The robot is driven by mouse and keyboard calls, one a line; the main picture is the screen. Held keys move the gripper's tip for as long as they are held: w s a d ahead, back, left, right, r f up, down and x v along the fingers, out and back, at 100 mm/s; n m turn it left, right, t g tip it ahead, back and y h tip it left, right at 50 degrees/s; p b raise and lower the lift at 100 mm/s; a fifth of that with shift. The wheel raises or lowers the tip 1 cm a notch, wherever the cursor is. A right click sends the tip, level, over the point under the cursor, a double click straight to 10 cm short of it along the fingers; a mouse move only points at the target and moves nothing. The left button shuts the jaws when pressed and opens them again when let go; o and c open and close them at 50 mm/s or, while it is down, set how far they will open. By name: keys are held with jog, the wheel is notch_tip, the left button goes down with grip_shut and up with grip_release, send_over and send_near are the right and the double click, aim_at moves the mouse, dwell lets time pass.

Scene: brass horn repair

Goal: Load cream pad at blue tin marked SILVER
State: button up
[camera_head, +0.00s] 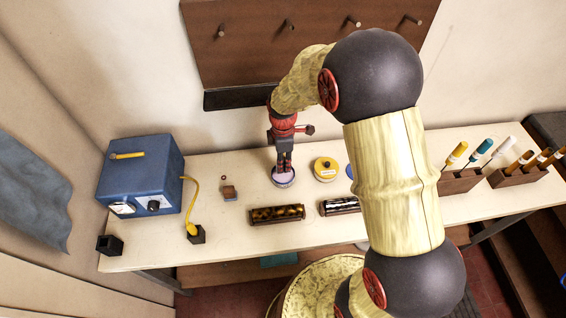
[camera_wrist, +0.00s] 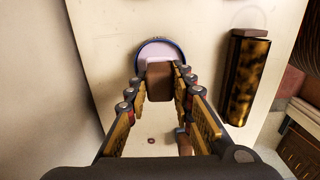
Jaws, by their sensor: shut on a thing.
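My gripper (camera_head: 284,166) is low over a round tin (camera_head: 283,178) with pale lilac contents. The tin's blue rim shows in the wrist view (camera_wrist: 139,55); I cannot read any marking on it. In the wrist view my gripper (camera_wrist: 162,75) is shut on a brown block (camera_wrist: 159,83), which appears to be the back of the pad. Its far end overlaps the lilac contents; I cannot tell whether it touches them. Its cream face is hidden. A yellow-topped tin (camera_head: 326,168) stands to the right of the lilac one.
A blue round thing (camera_head: 350,171) is partly behind my arm. A blue box with a dial (camera_head: 141,177) stands left; racks of handled tools (camera_head: 461,181) stand right.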

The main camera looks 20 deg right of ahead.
jog(key=shift+r+p, duration=1.15)
jog(key=shift+r, duration=0.75)
